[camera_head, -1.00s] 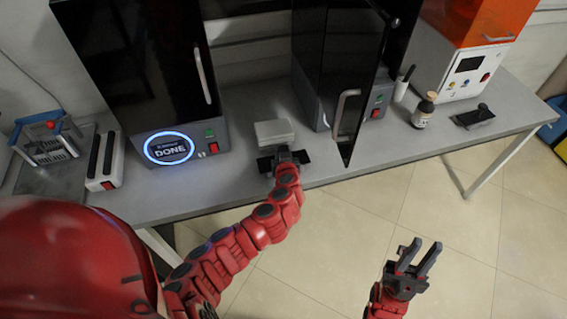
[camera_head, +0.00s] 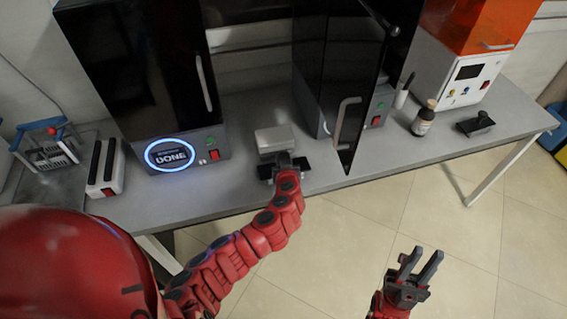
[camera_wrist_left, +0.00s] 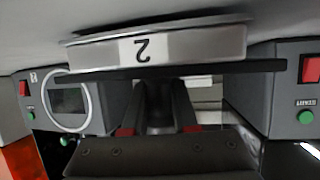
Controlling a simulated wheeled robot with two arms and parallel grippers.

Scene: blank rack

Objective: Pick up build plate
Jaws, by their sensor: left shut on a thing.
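The build plate (camera_head: 266,171) is a thin black plate at the bench's front edge, in front of a pale grey block (camera_head: 275,138). In the left wrist view, which is upside down, the plate (camera_wrist_left: 268,66) shows as a dark bar across the block's face with the label "2" (camera_wrist_left: 143,50). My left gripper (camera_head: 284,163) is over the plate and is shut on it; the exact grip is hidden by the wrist. I cannot tell whether the plate touches the bench. My right gripper (camera_head: 420,262) is open and empty over the floor.
Black printers stand left (camera_head: 150,90) and right (camera_head: 325,70) of the block; the right one's door (camera_head: 350,110) hangs open close by. A brown bottle (camera_head: 423,119) and another black plate with a knob (camera_head: 475,125) are further right.

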